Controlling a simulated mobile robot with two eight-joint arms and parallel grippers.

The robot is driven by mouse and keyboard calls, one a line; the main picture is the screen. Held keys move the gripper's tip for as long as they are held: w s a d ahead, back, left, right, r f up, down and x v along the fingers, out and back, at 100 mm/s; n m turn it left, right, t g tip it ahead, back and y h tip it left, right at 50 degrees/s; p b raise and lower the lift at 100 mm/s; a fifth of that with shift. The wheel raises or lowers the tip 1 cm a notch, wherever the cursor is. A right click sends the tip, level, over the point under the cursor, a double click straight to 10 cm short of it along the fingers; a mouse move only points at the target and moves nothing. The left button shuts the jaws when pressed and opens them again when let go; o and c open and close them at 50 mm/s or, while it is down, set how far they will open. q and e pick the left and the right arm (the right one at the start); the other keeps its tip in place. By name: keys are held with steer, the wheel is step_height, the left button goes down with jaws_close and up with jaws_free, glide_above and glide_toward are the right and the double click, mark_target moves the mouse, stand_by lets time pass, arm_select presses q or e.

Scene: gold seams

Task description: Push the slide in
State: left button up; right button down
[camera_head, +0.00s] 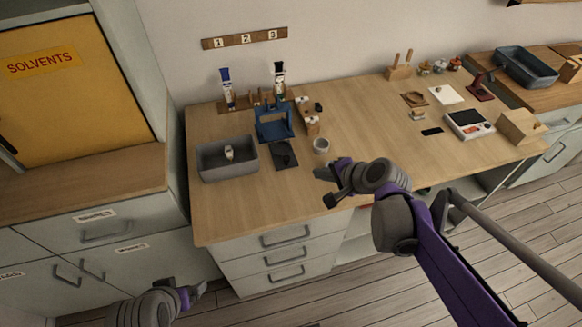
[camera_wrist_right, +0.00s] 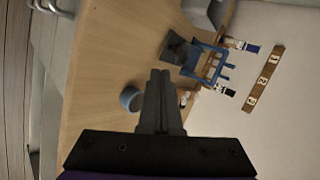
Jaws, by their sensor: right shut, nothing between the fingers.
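A blue frame (camera_head: 273,122) stands on the wooden bench, with a dark flat plate (camera_head: 284,154) at its front. The plate may be the slide; I cannot tell for sure. In the right wrist view the blue frame (camera_wrist_right: 205,62) and the dark plate (camera_wrist_right: 175,50) lie beyond the fingers. My right gripper (camera_head: 325,187) is shut and empty over the bench's front edge, to the right of the plate and apart from it. Its closed fingers show in the wrist view (camera_wrist_right: 160,82). My left gripper (camera_head: 197,291) is low at the bottom left; its jaw state is unclear.
A grey bin (camera_head: 227,174) holding a small light item stands left of the frame. A wooden block (camera_head: 308,118) stands beside the frame. A scale (camera_head: 469,124) is farther right.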

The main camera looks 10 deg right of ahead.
mark_target(286, 147)
steer(key=b+x, duration=0.1)
steer(key=x, duration=0.8)
steer(key=shift+w+a, duration=0.25)
steer(key=shift+w, duration=0.3)
steer(key=shift+w+a, duration=0.2)
steer(key=shift+w, duration=0.4)
steer(key=shift+w+a+r, duration=0.1)
steer(key=shift+w+a, duration=0.2)
steer(key=shift+w, duration=0.3)
steer(key=shift+w, duration=0.1)
steer(key=w, duration=1.1)
steer(key=shift+a, duration=0.15)
steer(key=shift+r, duration=0.1)
steer(key=shift+s, duration=0.15)
